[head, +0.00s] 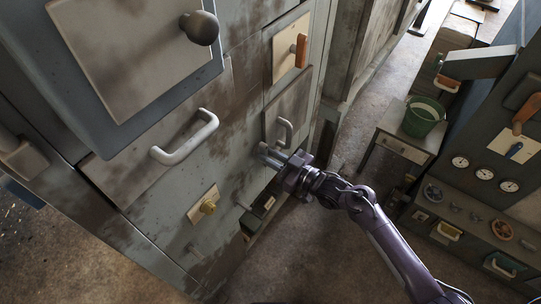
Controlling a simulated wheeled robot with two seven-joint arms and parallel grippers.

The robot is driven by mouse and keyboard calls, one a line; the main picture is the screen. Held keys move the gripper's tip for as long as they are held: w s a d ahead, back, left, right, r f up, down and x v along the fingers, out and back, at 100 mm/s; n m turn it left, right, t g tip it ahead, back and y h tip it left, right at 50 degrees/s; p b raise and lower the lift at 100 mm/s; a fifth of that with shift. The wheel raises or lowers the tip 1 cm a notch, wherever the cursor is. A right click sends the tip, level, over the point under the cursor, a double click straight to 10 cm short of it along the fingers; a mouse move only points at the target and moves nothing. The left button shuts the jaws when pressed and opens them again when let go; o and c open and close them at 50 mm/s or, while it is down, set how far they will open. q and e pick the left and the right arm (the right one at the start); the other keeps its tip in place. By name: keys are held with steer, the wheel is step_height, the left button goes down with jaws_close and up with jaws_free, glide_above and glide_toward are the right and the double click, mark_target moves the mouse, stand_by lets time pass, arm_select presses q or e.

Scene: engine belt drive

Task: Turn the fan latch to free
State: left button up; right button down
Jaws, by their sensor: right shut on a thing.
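My right gripper (267,153) is at the grey cabinet's front (232,120), just below a small grey pull handle (286,132). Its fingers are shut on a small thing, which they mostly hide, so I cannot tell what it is. No part in view is clearly marked as the fan latch. An orange lever (301,50) sits on a beige plate above the gripper. My left gripper is out of view.
A large grey handle (185,137) and a dark round knob (200,28) stick out from the cabinet at left. A green bucket (422,117) stands on a small table at right. Gauges (484,174) and levers line the right-hand panel. Open floor lies between.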

steer(key=c, duration=1.4)
jaws_free()
steer(key=shift+d, duration=0.1)
steer(key=v, duration=0.7)
steer(key=shift+s+d+b, duration=0.2)
steer(key=shift+s+b, duration=0.05)
steer(key=shift+b, duration=0.05)
steer(key=shift+f, duration=0.1)
